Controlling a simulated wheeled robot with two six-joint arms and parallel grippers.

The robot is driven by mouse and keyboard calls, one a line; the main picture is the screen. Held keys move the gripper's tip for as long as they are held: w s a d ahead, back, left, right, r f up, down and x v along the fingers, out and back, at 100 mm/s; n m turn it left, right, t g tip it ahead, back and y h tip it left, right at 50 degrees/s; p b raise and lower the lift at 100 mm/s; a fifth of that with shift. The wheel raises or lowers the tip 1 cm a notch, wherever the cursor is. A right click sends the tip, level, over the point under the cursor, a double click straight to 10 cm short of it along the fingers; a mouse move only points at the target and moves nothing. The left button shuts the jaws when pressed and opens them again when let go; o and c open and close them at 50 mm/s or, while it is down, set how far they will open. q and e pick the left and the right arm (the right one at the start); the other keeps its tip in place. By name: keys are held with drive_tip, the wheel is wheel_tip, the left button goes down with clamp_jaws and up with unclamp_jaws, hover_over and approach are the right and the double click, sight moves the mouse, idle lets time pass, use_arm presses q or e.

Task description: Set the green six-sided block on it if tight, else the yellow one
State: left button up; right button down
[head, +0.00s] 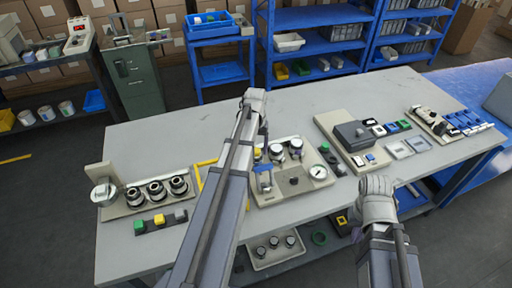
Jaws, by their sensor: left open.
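A green block (139,227), a yellow block (159,220) and a grey block (180,215) stand in a row at the table's front left. Behind them a beige base (115,211) carries three dark and silver round parts (156,190) and a large silver disc (104,193). Whether anything there is tight cannot be told. My left gripper (262,128) is over the middle of the table, right of the blocks and apart from them.
A beige fixture (318,182) with knobs and a gauge (319,172) stands mid-table, partly behind my left arm. A dark box unit (356,135) and a parts board (447,125) occupy the right. The table's back left is clear.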

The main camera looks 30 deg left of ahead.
use_arm(q)
drive_tip(key=shift+r+p, duration=3.9)
drive_tip(key=shift+r, duration=0.05)
drive_tip(key=shift+f, duration=0.1)
drive_tip(key=s+d+m, duration=0.2)
drive_tip(key=s+d, duration=0.3)
drive_tip(key=d, duration=0.5)
drive_tip(key=s+d+m, duration=0.3)
drive_tip(key=s+d, duration=0.3)
drive_tip(key=d, duration=0.4)
drive_tip(key=s+d+m+y, duration=0.1)
drive_tip(key=s+d, duration=0.4)
drive_tip(key=d, duration=0.5)
drive_tip(key=shift+s+d+m, duration=0.25)
drive_tip(key=shift+s+m, duration=0.05)
drive_tip(key=shift+m, duration=0.6)
